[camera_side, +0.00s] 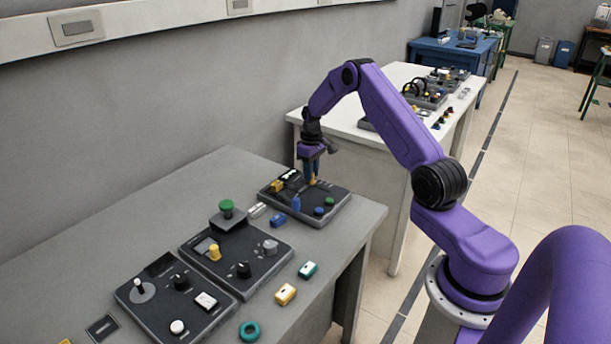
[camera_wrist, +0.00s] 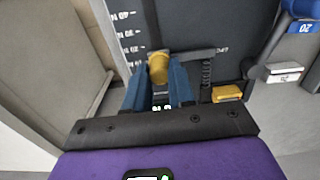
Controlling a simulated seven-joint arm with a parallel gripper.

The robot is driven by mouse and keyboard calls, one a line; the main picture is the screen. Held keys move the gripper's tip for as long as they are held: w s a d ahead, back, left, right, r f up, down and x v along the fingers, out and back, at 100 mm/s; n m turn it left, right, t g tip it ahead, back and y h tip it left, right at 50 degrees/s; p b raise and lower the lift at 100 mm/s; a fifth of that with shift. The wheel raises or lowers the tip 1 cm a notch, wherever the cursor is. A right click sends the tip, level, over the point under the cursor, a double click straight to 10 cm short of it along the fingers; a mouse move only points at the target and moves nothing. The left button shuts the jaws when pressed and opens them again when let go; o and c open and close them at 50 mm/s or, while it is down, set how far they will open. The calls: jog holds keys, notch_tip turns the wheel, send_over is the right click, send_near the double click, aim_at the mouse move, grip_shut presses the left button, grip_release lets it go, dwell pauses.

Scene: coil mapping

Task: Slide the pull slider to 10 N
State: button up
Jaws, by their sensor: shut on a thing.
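The pull slider's yellow knob (camera_wrist: 158,68) sits between the two blue fingers of my gripper (camera_wrist: 159,76) in the wrist view. The gripper is shut on it. A grey bar (camera_wrist: 190,54) runs right from the knob across the dark panel. A printed scale with N marks (camera_wrist: 128,34) lies beside the slider, upside down in this view; I cannot read the slider's exact value. In the side view my gripper (camera_side: 312,180) points down over the far dark panel (camera_side: 336,215), and its fingers partly hide the knob.
A coiled spring (camera_wrist: 207,76) and a yellow block (camera_wrist: 228,92) are right of the gripper. A blue piece marked 20 (camera_wrist: 303,26) and a white block (camera_wrist: 284,72) lie further right. On the panel, a blue post (camera_side: 296,203) and green knob (camera_side: 329,201) stand close by.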

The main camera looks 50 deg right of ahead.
jog(key=o, duration=0.8)
jog(key=shift+r, duration=3.55)
